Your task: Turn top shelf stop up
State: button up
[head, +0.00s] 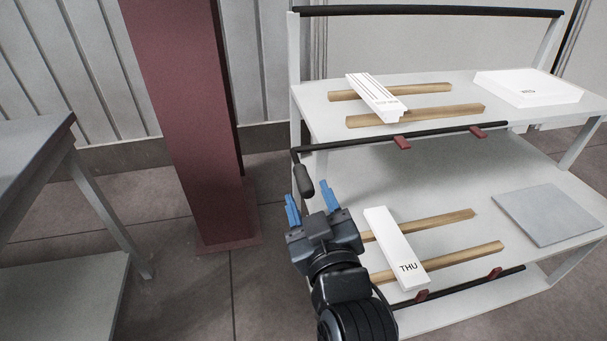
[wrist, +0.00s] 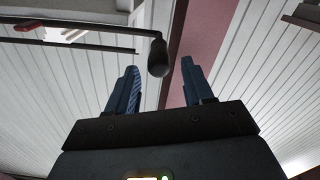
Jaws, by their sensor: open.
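The top shelf stop (head: 440,134) is a black bar along the front edge of the upper shelf, with two red tabs (head: 402,142) that hang at or just below the bar. At its left end a crank with a thick black handle (head: 304,182) points down. My gripper (head: 310,198), with blue fingers, is open and empty just below and around the handle's lower end. In the wrist view the handle (wrist: 158,57) shows between the tips of my open gripper (wrist: 158,72), with gaps on both sides. I cannot tell whether they touch in depth.
The upper shelf (head: 320,102) holds wooden strips, a slotted white block (head: 374,95) and a white box (head: 528,87). The lower shelf holds a white THU block (head: 395,245), strips, a grey plate (head: 550,214) and another stop (head: 460,287). A red column (head: 190,120) stands left.

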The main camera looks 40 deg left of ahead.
aim_at(303, 177)
jog(key=shift+x, duration=2.65)
jog(key=shift+d, duration=0.1)
grip_shut()
